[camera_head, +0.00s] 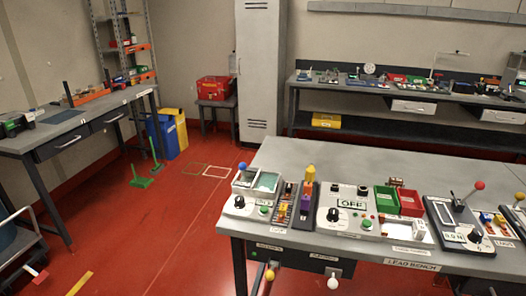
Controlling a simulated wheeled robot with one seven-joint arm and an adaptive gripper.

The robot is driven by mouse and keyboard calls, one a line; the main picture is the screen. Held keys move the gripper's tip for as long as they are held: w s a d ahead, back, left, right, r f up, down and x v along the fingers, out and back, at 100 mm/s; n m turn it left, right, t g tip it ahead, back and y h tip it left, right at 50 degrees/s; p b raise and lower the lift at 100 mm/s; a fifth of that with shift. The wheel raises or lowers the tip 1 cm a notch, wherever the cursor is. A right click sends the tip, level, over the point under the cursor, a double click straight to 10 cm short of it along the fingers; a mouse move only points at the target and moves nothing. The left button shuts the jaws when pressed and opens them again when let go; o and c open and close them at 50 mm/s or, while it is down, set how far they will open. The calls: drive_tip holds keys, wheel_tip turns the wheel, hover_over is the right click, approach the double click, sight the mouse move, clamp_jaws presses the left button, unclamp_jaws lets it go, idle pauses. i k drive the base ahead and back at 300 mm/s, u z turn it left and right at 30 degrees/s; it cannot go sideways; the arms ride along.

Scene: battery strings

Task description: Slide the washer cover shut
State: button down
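No part is plainly marked as the washer cover, and the small labels are too blurred to read. A grey box unit (250,206) at the left end of the near bench has a dial, a green button and two top sections. Its right section shows a pale green pane or basin (267,182). A blue ball knob (242,166) stands over its left section. I cannot tell for sure whether this is the washer or how far any cover is slid. My gripper is not in view.
The near bench (380,160) also carries an "OFF" panel (351,204), a green bin (386,198), a red bin (411,202) and a red-knobbed lever unit (460,236). Yellow (270,275) and white (333,283) knobs stick out below its front edge. Red floor is open at left.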

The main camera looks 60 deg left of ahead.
sight(242, 168)
drive_tip(key=u, duration=2)
drive_tip(key=k, duration=0.5)
drive_tip(key=u, duration=2.15)
drive_tip(key=i, duration=1.5)
drive_tip(key=z, duration=2)
